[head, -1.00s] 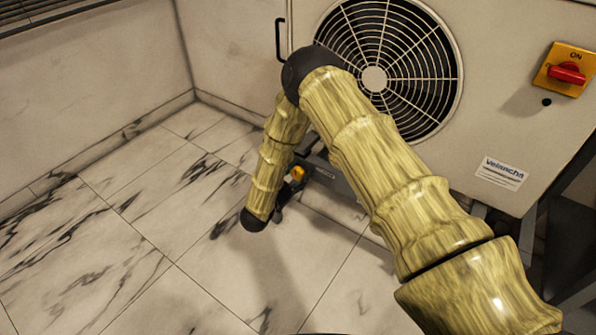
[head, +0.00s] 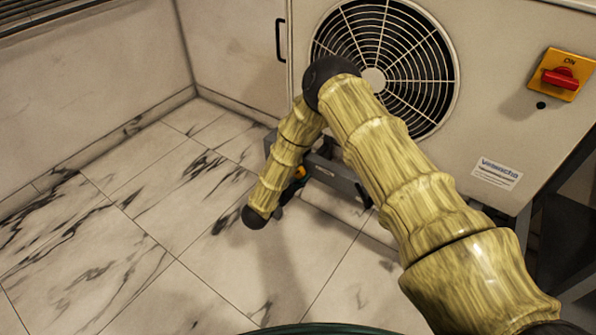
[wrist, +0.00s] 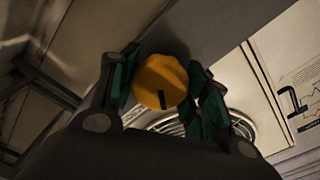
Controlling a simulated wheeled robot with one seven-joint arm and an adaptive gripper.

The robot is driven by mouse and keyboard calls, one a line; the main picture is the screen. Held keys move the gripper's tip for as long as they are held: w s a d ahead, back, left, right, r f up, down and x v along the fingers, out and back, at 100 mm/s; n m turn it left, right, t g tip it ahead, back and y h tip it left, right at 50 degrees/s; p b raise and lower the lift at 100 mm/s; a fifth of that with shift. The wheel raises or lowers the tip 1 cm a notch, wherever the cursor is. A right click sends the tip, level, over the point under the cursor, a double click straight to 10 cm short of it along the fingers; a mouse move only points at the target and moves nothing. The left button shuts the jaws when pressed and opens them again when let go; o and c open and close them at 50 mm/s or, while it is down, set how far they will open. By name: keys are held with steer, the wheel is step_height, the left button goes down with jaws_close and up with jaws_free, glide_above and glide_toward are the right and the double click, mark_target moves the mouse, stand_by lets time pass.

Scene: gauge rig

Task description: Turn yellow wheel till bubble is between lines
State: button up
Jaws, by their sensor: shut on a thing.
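The yellow wheel (wrist: 160,82) is in the middle of the wrist view, a scalloped knob with a short black mark pointing down in the picture. My gripper (wrist: 163,86) has its dark green fingers on either side of the wheel and is shut on it. In the head view a small part of the yellow wheel (head: 300,172) shows beside the end of my arm, on a grey bar low in front of the machine. My arm hides much of that spot. The bubble and its lines do not show in either view.
A pale machine cabinet with a round fan grille (head: 425,95) stands behind my arm. A red switch on a yellow plate (head: 561,77) and a label (head: 497,173) are on its right. The marble floor (head: 130,240) to the left is clear.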

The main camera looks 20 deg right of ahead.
steer(key=shift+f, duration=0.1)
stand_by(0.4)
steer(key=o, duration=1)
steer(key=shift+s+a, duration=0.1)
steer(key=v, duration=1.1)
steer(key=shift+s+a, duration=0.3)
